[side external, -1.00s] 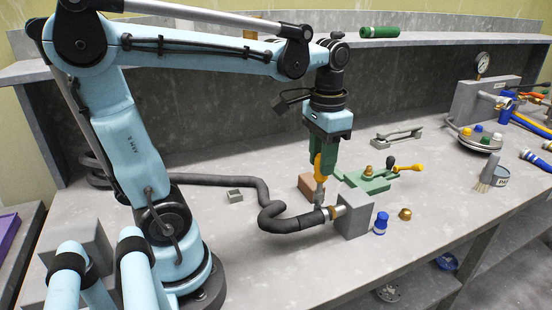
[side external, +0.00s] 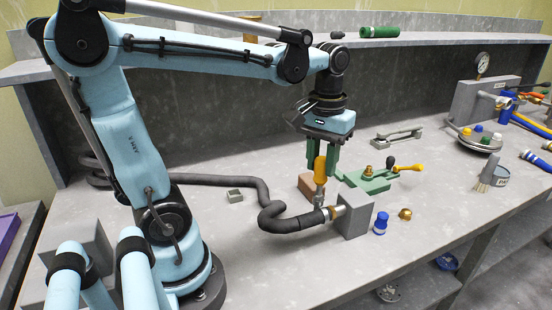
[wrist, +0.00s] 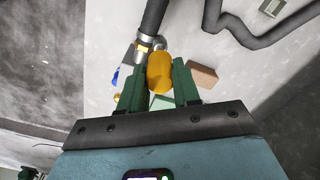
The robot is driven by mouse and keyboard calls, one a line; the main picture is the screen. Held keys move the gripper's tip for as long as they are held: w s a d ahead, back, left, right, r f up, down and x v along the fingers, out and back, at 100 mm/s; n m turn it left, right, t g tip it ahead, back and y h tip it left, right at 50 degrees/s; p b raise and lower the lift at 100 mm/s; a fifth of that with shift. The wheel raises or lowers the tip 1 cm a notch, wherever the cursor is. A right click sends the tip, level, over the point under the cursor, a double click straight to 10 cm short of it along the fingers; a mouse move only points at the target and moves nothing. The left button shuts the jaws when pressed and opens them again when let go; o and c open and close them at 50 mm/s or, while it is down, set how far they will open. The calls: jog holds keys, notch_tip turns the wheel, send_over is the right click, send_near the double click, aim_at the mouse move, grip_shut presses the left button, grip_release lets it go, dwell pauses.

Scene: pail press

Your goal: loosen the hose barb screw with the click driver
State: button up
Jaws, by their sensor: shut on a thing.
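My gripper (side external: 321,170) is shut on the yellow-orange handle of the click driver (side external: 320,166), with one green finger on each side. In the wrist view, the handle's end (wrist: 160,73) shows between my fingertips (wrist: 161,66). The driver stands upright, and its shaft points down at the hose barb (side external: 330,211), where the black hose (side external: 295,223) meets a grey block (side external: 354,214). The tip is at or very close to the barb. The screw itself is too small to make out, so I cannot tell whether the tip is seated.
A brown block (side external: 308,185) and a green fixture with a yellow-handled lever (side external: 366,180) stand just behind the driver. The front bench is mostly clear.

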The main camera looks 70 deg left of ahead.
jog(key=n, duration=0.4)
jog(key=shift+r, duration=2.6)
